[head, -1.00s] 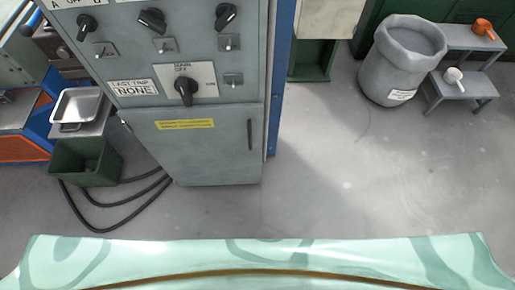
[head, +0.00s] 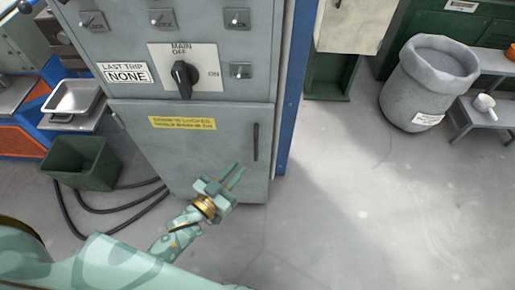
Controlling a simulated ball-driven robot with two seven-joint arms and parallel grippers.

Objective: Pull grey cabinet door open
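The grey cabinet (head: 140,35) stands upright in the head view, left of centre. Its lower door (head: 190,155) is shut, with a yellow label (head: 182,123) near its top. A dark vertical handle (head: 256,142) sits near the door's right edge. My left gripper (head: 236,176) is in front of the door's lower part, below and left of the handle. Its two fingers are apart with nothing between them, pointing up and right. I cannot tell how far it is from the door. My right gripper is not in view.
A dark green bin (head: 82,165) and black cables (head: 115,205) are on the floor left of the cabinet. A blue post (head: 291,100) stands along the cabinet's right side. A grey drum (head: 425,85) and a small step stand (head: 485,118) are at right. The floor between is clear.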

